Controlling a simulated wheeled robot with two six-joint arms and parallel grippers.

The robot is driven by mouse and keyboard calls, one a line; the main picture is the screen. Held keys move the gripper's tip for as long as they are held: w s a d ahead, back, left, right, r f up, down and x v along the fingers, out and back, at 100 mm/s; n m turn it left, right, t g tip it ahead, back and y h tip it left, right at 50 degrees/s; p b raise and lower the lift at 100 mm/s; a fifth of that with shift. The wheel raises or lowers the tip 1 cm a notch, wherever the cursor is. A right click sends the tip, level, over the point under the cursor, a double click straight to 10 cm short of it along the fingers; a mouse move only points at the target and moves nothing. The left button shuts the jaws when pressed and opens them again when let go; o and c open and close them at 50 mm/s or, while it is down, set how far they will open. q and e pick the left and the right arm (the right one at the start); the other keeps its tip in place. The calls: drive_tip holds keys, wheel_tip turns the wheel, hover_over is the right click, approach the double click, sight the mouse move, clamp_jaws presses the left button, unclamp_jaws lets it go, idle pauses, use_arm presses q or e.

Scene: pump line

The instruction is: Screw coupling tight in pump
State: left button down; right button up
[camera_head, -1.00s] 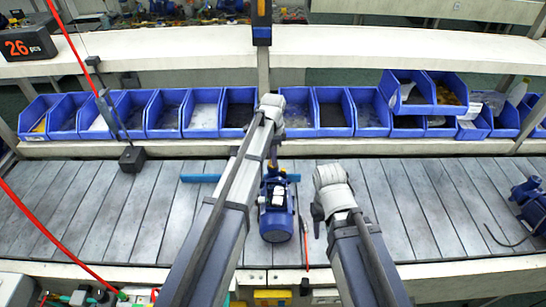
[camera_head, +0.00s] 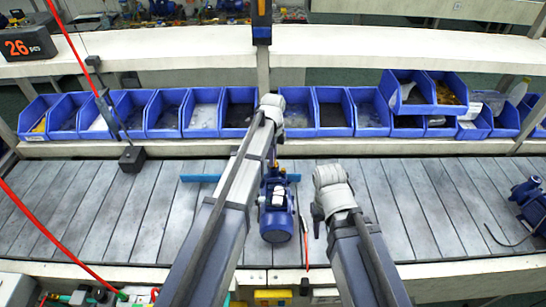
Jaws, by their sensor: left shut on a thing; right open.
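The blue pump (camera_head: 277,222) stands on the grey slatted line in the middle of the head view, its round motor end toward me. My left gripper (camera_head: 272,162) points down at the pump's far end. It is shut on a small part there, which looks to be the coupling; the part is mostly hidden behind my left arm and the gripper. How the coupling sits in the pump cannot be seen. My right gripper (camera_head: 317,217) is open and empty, to the right of the pump and apart from it.
A row of blue bins (camera_head: 296,116) stands behind the line. Another blue pump (camera_head: 530,200) with a black cable lies at the far right. A blue bar (camera_head: 200,178) lies by the pump's far end. The slats at right centre are clear.

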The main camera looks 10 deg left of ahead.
use_arm(q)
drive_tip(key=m, duration=0.3)
idle(0.4)
drive_tip(key=c, duration=0.8)
unclamp_jaws()
drive_tip(key=shift+o, duration=0.2)
drive_tip(key=n, duration=0.3)
